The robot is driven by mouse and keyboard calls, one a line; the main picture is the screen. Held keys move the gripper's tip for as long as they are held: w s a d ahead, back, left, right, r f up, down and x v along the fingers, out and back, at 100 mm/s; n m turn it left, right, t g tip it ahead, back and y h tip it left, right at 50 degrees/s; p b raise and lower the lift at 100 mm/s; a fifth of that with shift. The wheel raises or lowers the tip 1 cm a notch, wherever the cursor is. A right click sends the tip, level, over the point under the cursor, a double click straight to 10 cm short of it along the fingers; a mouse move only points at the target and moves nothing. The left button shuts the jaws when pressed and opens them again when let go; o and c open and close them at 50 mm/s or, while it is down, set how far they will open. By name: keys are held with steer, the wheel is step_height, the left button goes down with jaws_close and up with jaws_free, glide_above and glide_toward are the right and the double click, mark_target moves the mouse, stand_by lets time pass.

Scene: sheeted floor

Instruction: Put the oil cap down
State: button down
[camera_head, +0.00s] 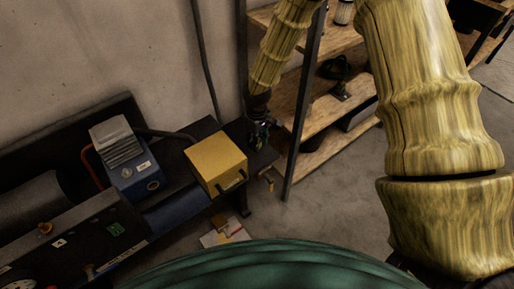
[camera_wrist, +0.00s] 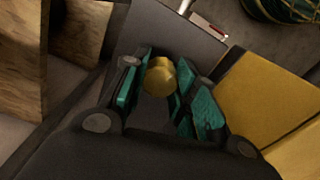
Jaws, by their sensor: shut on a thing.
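The oil cap (camera_wrist: 160,77) is a small, rounded, brass-yellow piece in the wrist view. It sits between the teal-padded fingers of my gripper (camera_wrist: 158,92), which is shut on it. In the head view my gripper (camera_head: 261,133) is at the far end of my arm, over or beside the right end of a dark bench surface, just right of a yellow box (camera_head: 216,163). The cap cannot be made out in the head view. In the wrist view a dark flat surface (camera_wrist: 190,40) lies behind the cap; whether the cap touches it I cannot tell.
The yellow box also shows close on the right in the wrist view (camera_wrist: 268,100). A blue machine (camera_head: 135,172) stands left of it on the bench. A wooden shelf unit with a dark post (camera_head: 303,105) stands close right of my gripper. Papers (camera_head: 225,234) lie on the floor.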

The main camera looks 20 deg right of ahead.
steer(key=shift+f, duration=2.1)
steer(key=shift+f, duration=0.1)
steer(key=c, duration=1.1)
jaws_free()
step_height(320, 180, up, 12)
steer(key=shift+r, duration=0.1)
